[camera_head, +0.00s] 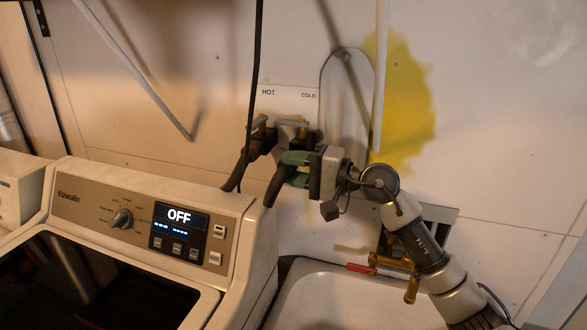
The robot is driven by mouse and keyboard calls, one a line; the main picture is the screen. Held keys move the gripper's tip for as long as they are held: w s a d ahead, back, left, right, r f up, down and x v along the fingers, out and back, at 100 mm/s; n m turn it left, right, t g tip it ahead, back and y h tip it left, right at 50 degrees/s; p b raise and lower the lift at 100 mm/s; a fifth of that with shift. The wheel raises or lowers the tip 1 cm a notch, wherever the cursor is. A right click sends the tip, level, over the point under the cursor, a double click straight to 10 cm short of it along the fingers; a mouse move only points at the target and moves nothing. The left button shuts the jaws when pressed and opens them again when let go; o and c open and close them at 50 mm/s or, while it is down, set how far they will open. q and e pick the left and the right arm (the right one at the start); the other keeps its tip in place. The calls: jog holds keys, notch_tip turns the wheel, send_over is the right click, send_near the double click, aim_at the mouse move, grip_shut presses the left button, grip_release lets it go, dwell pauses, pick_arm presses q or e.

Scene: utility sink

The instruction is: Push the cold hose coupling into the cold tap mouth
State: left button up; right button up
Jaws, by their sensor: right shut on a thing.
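My right gripper (285,169) reaches in from the right, with its green-tipped fingers shut on the cold hose coupling just below the taps. The coupling is mostly hidden by the fingers. Its dark hose (275,190) hangs down behind the washer's back edge. The cold tap (297,130) is on the wall under the COLD label, right above my fingers. Its mouth is hidden, so I cannot tell whether the coupling touches it. The hot tap (262,136) is just to the left, with a dark hose (237,174) below it. My left gripper is not in view.
The washer (90,215) with its OFF display fills the lower left. A white sink (345,300) is below my right arm, with a brass faucet (411,287) and a red object (361,269) at its back. A dark cord (256,60) hangs near the taps.

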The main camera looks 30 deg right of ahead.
jog(key=shift+w+d, duration=0.15)
jog(key=shift+w+d+b, duration=0.2)
jog(key=shift+b, duration=0.35)
jog(key=shift+w+d+b, duration=0.65)
jog(key=shift+d+b, duration=0.15)
jog(key=shift+b, duration=0.25)
jog(key=o, duration=1)
jog(key=shift+w+d, duration=0.1)
jog(key=shift+b+v, duration=2.4)
jog(key=shift+v, duration=3)
